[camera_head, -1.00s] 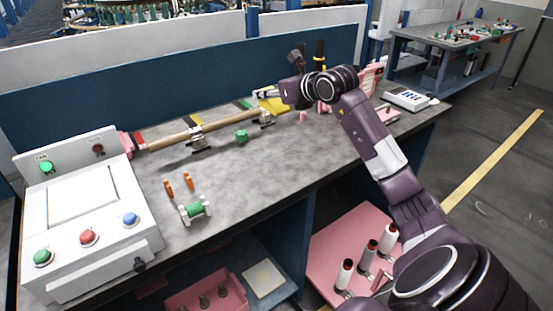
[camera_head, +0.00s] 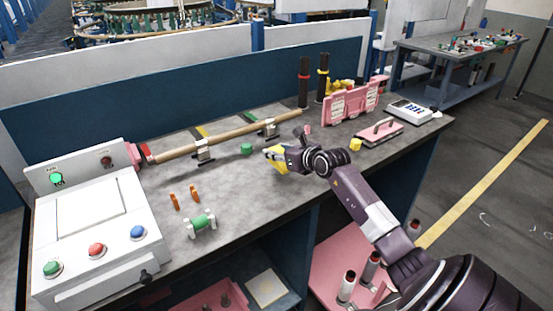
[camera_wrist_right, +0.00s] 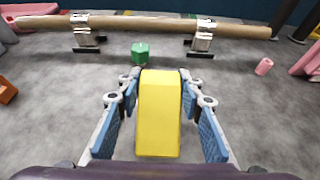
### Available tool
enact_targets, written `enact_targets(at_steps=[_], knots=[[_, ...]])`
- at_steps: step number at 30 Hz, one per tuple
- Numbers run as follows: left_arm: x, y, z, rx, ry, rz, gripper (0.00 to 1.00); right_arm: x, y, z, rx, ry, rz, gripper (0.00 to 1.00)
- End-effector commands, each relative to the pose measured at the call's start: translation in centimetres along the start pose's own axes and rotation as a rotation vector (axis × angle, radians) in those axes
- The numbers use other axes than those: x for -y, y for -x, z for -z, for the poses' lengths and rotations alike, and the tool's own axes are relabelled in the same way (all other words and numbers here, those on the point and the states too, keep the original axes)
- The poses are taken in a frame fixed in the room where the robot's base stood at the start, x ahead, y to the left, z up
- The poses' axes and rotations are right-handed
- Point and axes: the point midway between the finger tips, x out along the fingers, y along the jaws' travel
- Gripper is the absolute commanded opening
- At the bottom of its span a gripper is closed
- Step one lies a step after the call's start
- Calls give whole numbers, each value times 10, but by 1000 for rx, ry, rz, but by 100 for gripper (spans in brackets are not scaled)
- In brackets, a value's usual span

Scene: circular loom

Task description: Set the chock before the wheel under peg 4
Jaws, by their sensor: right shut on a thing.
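My right gripper (camera_head: 284,158) is shut on a yellow wedge-like block, the chock (camera_wrist_right: 159,115). In the right wrist view the gripper (camera_wrist_right: 158,82) has its blue-padded fingers on both sides of the chock, above the grey tabletop. I cannot make out a wheel or a numbered peg. My left gripper is not in view.
A long wooden roll (camera_head: 228,136) on metal stands runs along the back of the bench. A white control box (camera_head: 97,225), orange pieces (camera_head: 195,192) and a green spool-like part (camera_head: 202,223) are at left. A pink case (camera_head: 380,132) is at right. The middle front is clear.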

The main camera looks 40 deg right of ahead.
Motion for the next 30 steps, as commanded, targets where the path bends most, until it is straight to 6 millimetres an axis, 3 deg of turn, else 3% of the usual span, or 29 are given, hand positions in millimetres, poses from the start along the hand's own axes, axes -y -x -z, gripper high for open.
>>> enact_targets(at_steps=[6,18,19,21,24,30], knots=[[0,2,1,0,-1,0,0,0,-12,28,-1,-1,0,5],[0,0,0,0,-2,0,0,0,-14,33,0,0,0,5],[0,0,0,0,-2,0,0,0,-14,34,-2,0,0,36],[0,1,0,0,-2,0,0,0,-14,33,-2,0,-1,44],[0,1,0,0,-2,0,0,0,-14,33,-2,0,0,52],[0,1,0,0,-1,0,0,0,-14,33,-2,0,0,52]])
